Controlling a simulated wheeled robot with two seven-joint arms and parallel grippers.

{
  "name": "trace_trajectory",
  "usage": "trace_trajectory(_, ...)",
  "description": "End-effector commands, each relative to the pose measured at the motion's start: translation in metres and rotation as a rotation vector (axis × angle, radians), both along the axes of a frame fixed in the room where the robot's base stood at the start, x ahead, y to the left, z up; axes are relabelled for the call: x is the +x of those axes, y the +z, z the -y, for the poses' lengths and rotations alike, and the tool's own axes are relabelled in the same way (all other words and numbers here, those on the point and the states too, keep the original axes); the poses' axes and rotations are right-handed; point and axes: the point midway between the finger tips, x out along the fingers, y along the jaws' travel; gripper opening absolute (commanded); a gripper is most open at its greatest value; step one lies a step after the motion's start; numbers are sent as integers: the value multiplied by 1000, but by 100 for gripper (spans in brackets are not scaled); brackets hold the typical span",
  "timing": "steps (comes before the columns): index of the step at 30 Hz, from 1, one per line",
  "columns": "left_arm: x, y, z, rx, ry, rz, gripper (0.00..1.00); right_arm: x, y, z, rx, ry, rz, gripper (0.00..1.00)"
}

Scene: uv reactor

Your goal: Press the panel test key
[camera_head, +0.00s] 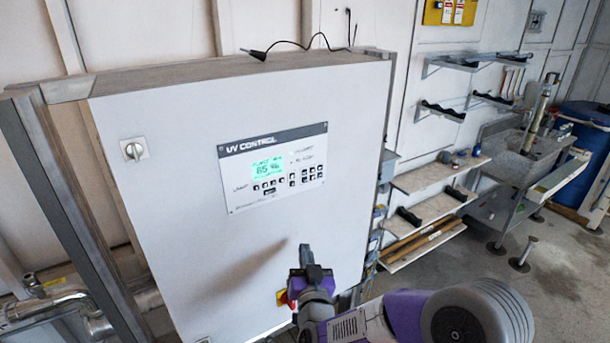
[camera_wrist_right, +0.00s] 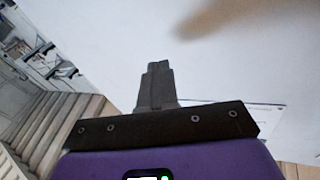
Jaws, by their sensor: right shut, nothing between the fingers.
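The UV control panel (camera_head: 240,198) is a white plate with a dark title strip and a lit green display (camera_head: 267,168) on the front of a white cabinet (camera_head: 170,240). Small black keys (camera_head: 306,176) sit below and right of the display. Their labels are too small for me to tell which is the test key. My right gripper (camera_head: 304,250) is below the panel, in front of the cabinet's lower right area, apart from the keys. Its fingers are shut and empty, also in the right wrist view (camera_wrist_right: 156,72), against the pale cabinet face. My left gripper is out of view.
A rotary switch (camera_head: 134,150) is on the cabinet's upper left. A black cable (camera_head: 300,44) lies on the cabinet top. Shelves (camera_head: 432,180) and a sink (camera_head: 520,165) stand at right.

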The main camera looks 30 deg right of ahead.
Motion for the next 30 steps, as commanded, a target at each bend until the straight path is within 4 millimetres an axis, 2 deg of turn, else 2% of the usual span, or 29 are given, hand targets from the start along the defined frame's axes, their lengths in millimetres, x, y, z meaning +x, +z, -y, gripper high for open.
trace_trajectory(1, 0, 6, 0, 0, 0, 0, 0, -8, 36, 8, -26, -41, 80, 0)
trace_trajectory(3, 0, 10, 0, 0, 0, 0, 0, -21, 73, 17, -59, -97, 172, 0)
trace_trajectory(6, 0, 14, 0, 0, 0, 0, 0, -39, 113, 26, -94, -164, 275, 0)
trace_trajectory(9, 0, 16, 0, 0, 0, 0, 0, -52, 138, 32, -116, -208, 341, 0)
trace_trajectory(13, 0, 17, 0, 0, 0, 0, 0, -62, 152, 35, -129, -240, 381, 0)
trace_trajectory(23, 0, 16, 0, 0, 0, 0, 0, -62, 153, 36, -131, -242, 386, 0)
trace_trajectory(30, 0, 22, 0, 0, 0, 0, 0, -47, 154, 34, -129, -240, 384, 0)
